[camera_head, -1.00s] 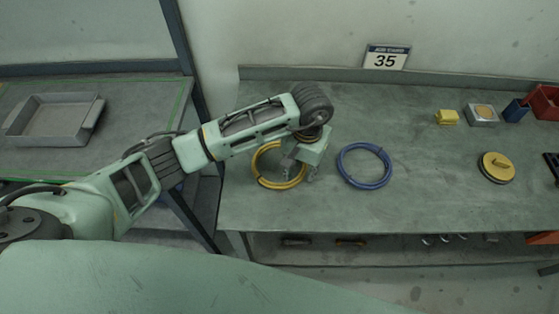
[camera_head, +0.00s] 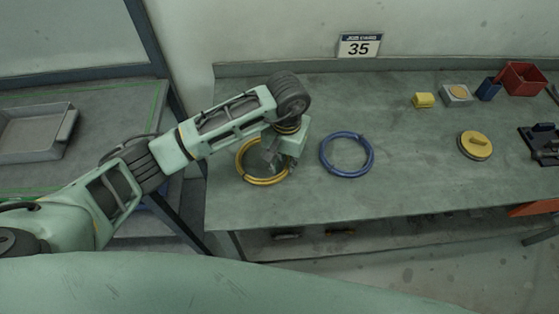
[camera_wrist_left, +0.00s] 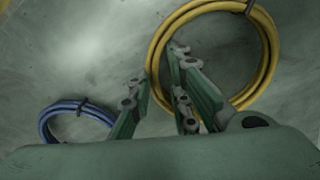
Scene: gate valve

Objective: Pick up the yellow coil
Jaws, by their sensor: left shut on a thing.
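The yellow coil (camera_head: 262,182) lies near the left end of the workbench, with part of its right side hidden by my arm. My left gripper (camera_head: 282,162) is low over its right side. In the left wrist view, the gripper (camera_wrist_left: 157,68) has one finger outside the yellow coil (camera_wrist_left: 265,50) and the others inside its ring. The gripper is shut on the coil's rim, though the contact itself is partly hidden. The coil looks flat at bench level; I cannot tell any lift. My right gripper is not in view.
A blue coil (camera_head: 347,155) lies close by on the right. The workbench (camera_head: 400,180) is clear around it. A round yellow-topped object (camera_head: 475,146), a small yellow block (camera_head: 423,100) and a red bin (camera_head: 523,80) stand farther right. A grey tray (camera_head: 35,133) is on the left table.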

